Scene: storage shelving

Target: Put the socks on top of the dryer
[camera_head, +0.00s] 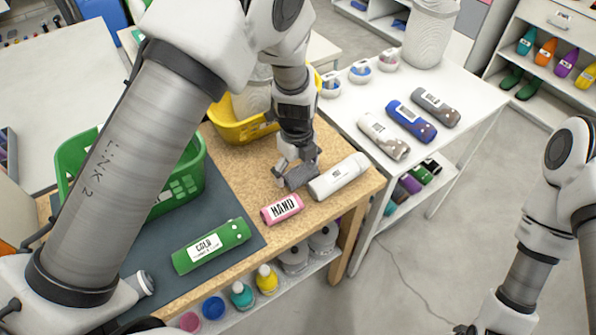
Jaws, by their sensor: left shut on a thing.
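My left gripper (298,176) reaches down over the wooden-topped table (240,165) and is shut on a small dark grey item (301,177), which may be the socks. Its fingers hide part of the item, and I cannot tell whether it touches the tabletop. A white labelled roll (338,177) lies just right of the gripper, and a pink labelled roll (282,208) lies just below it in the picture. I cannot make out a dryer for certain. My right arm shows at the lower right, with its gripper out of the picture.
A green basket (190,178) and a yellow basket (235,128) stand on the table. A green labelled roll (211,246) lies on its dark mat. The white table (455,85) at right holds several patterned rolls and a ribbed white bin (430,35). Open floor lies right.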

